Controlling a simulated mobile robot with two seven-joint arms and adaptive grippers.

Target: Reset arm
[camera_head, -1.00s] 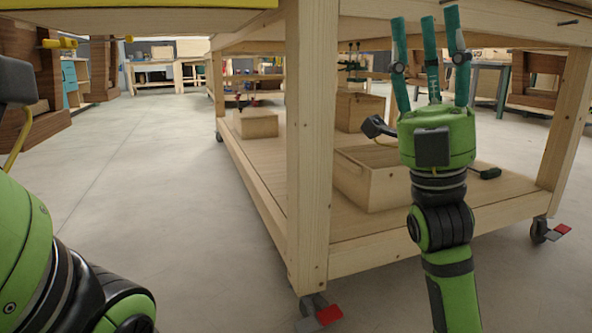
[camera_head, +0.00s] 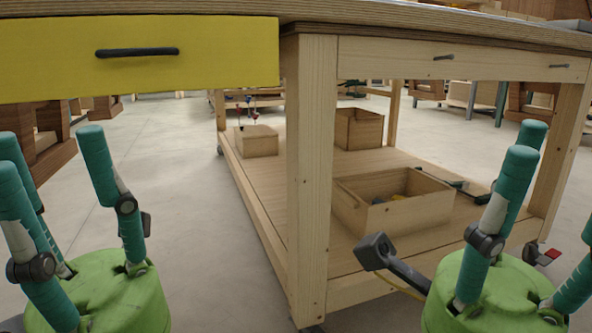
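My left gripper (camera_head: 48,150) stands at the lower left with its teal fingers pointing up and spread apart. It is open, and nothing shows between its fingers. My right gripper (camera_head: 552,180) is at the lower right, also with its fingers up and spread. It is open and looks empty. One of its fingers is partly cut off by the right edge of the picture. Both green palms are in view at the bottom edge. Both grippers appear in front of the wooden workbench (camera_head: 312,180), below its top, and neither visibly holds anything.
A yellow drawer front (camera_head: 200,70) with a dark handle projects at the upper left. The lower shelf (camera_head: 290,190) carries an open wooden box (camera_head: 375,218) with things inside, and other boxes. Clear floor (camera_head: 185,170) lies left of the bench.

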